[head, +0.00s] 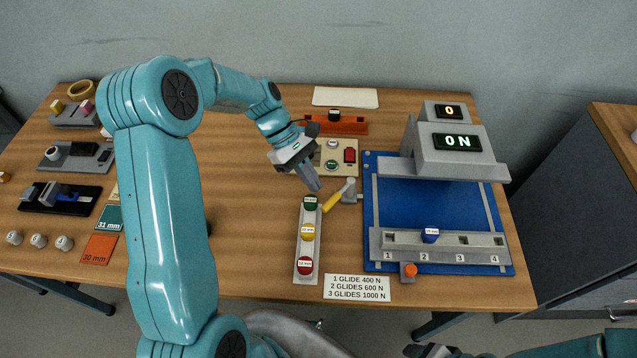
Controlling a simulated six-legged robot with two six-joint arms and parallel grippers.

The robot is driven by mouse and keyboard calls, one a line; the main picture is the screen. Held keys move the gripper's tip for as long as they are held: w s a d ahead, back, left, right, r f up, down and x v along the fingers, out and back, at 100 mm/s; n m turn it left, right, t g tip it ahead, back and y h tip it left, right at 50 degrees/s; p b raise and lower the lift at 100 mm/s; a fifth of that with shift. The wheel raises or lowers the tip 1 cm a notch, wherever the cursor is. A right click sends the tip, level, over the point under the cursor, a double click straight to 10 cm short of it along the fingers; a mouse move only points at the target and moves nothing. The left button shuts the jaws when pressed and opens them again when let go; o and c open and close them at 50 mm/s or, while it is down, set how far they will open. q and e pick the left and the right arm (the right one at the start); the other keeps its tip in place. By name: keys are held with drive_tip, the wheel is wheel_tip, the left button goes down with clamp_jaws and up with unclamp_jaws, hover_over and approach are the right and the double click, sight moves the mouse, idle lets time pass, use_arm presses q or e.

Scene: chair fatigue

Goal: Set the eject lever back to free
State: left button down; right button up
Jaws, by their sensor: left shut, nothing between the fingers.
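A yellow-handled lever (333,203) is tilted on a small grey pivot block (350,192), just left of the blue press bed. An orange knob (409,270) sits at the front edge of the bed; I cannot tell from any label which of the two is the eject lever. My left gripper (316,186) is shut and empty, pointing down just above and left of the yellow lever, near the green glide. I cannot tell whether it touches anything. Part of my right gripper (430,350) shows at the bottom edge; its fingers are not clear.
A grey tray (307,250) holds green, yellow and red glides. The press (450,145) displays 0 and 0N. A blue glide (430,236) sits at slot 2 of the numbered grey bar. A panel with buttons (333,150) stands behind my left gripper. Bare wood lies left of the tray.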

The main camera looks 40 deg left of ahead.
sight(338, 197)
use_arm(q)
drive_tip(key=shift+s+d, duration=0.25)
drive_tip(key=shift+d, duration=0.95)
drive_tip(key=shift+w+f, duration=0.1)
drive_tip(key=shift+f, duration=0.1)
use_arm(e)
drive_tip(key=shift+r, duration=0.25)
use_arm(q)
drive_tip(key=shift+r, duration=0.1)
use_arm(e)
drive_tip(key=shift+d, duration=0.1)
use_arm(q)
drive_tip(key=shift+d, duration=0.1)
use_arm(e)
drive_tip(key=shift+a, duration=0.2)
